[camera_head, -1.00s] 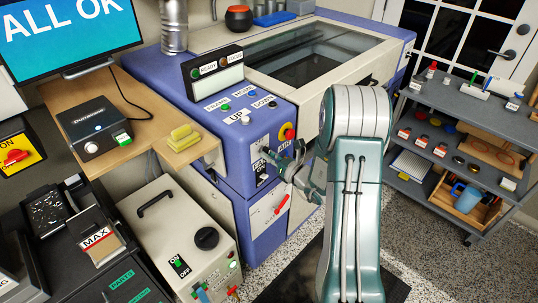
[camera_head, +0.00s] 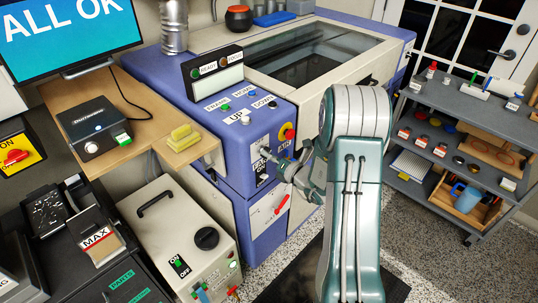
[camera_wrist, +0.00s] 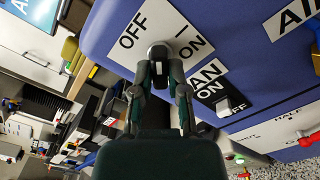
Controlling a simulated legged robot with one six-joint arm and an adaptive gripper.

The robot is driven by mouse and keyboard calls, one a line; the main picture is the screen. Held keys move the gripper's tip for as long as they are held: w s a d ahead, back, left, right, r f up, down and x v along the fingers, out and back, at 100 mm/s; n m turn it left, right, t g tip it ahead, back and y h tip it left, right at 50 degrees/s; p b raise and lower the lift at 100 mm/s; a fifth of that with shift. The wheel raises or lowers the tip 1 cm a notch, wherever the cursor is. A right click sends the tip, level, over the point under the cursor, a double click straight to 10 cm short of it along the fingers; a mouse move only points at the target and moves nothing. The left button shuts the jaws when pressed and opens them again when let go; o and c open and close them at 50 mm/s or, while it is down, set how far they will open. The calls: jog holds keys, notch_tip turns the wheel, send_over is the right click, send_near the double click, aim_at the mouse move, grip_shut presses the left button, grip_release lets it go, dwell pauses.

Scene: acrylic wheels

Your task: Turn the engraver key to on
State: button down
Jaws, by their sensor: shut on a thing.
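The engraver (camera_head: 232,128) is a blue and cream machine with a control panel on its front. In the wrist view, the silver engraver key (camera_wrist: 158,49) sits on the blue front panel, beside a white label (camera_wrist: 150,22) reading OFF and ON. My gripper (camera_wrist: 160,66) is shut on the key, its two fingertips at either side of it. The fingers hide much of the key, so its exact angle is hard to tell. In the head view, my gripper (camera_head: 270,157) reaches the front panel from the right.
A FAN switch (camera_wrist: 224,107) with its own ON/OFF label is close beside my fingers. A red and yellow stop button (camera_head: 289,134) sits above right of the gripper. A cream box (camera_head: 160,225) stands left on the floor. A grey cart (camera_head: 455,125) stands right.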

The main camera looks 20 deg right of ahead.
jog(key=m, duration=0.4)
jog(key=shift+r+m, duration=0.1)
jog(key=shift+m, duration=0.2)
jog(key=m, duration=0.4)
jog(key=c, duration=0.5)
grip_release()
jog(key=shift+w, duration=0.1)
